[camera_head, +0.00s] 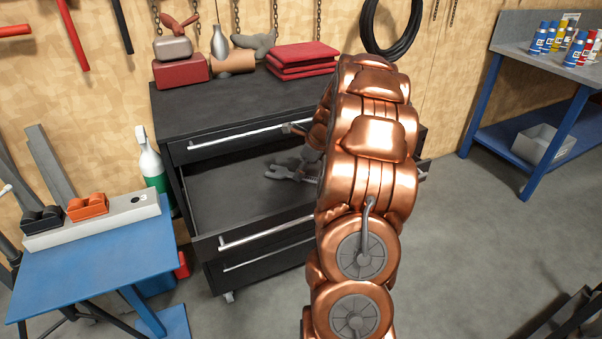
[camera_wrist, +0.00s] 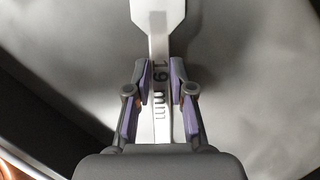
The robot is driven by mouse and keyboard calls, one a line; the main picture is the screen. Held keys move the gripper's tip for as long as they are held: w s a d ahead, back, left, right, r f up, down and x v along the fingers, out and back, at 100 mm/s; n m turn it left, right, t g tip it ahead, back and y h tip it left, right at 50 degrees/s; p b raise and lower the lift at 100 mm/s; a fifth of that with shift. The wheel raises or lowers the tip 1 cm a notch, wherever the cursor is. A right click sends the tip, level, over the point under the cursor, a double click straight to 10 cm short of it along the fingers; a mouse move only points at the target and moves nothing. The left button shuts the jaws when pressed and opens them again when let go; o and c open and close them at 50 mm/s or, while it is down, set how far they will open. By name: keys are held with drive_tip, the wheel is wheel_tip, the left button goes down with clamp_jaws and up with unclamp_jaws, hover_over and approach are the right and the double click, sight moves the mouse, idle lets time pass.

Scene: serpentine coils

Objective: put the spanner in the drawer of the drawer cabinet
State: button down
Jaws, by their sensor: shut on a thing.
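The black drawer cabinet (camera_head: 235,104) stands against the wall, and one drawer (camera_head: 222,203) is pulled out, its visible inside bare. In the head view my gripper (camera_head: 280,173) appears over this drawer, partly hidden by my copper arm; its height above the bottom is hard to tell. In the wrist view my gripper (camera_wrist: 161,80) is shut on the pale spanner (camera_wrist: 159,24) marked "19 mm", with a finger on each side of its shaft. The spanner's wide end points away from the palm. The spanner is not clearly visible in the head view.
A red box (camera_head: 181,72), a vase (camera_head: 220,45) and folded red cloths (camera_head: 302,58) stand on the cabinet top. A blue table (camera_head: 95,262) is at the left, a blue workbench (camera_head: 490,100) at the right. The grey floor between is open.

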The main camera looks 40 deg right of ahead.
drive_tip(key=shift+f, duration=0.55)
drive_tip(key=c, duration=1)
unclamp_jaws()
